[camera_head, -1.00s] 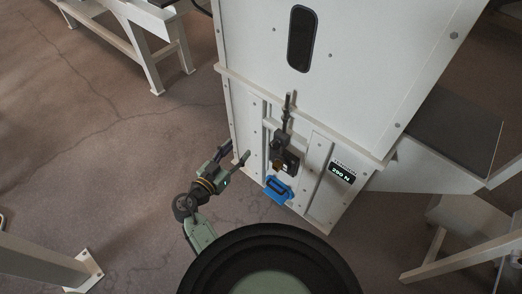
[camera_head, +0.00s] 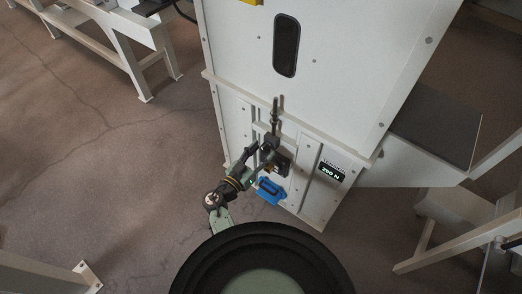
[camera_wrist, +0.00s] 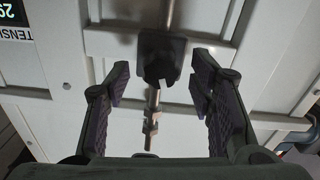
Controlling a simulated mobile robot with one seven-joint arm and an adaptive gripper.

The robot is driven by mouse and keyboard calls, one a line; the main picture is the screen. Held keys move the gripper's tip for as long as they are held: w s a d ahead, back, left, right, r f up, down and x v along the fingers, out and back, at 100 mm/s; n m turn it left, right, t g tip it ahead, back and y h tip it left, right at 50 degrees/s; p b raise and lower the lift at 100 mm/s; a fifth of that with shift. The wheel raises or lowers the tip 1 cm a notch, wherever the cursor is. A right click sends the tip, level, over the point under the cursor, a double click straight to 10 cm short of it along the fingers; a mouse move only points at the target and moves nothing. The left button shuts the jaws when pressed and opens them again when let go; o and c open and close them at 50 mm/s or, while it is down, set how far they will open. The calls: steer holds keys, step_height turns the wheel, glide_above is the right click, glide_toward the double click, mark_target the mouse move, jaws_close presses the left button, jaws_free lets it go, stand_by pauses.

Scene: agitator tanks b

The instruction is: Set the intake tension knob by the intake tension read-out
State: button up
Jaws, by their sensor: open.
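The white cabinet front (camera_head: 312,136) carries a small black read-out (camera_head: 331,171) with lit digits that look like 290 N, the last digit unclear. It also shows, cut off, at the top left of the wrist view (camera_wrist: 14,14). A dark knob-like fitting (camera_wrist: 162,57) with a small light mark sits on a metal rod (camera_wrist: 152,115); I cannot tell for certain that it is the tension knob. My gripper (camera_wrist: 160,88) is open, its two dark pads on either side of the fitting and rod, apart from both. In the head view my gripper (camera_head: 262,155) is beside the dark fitting.
A blue part (camera_head: 270,191) sits low on the cabinet, just below my gripper. A dark slot window (camera_head: 286,46) is higher up. A white bench frame (camera_head: 125,45) stands at the upper left and a white stand (camera_head: 440,215) at the right. The floor at left is clear.

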steer(key=shift+c, duration=0.5)
steer(key=c, duration=1.1)
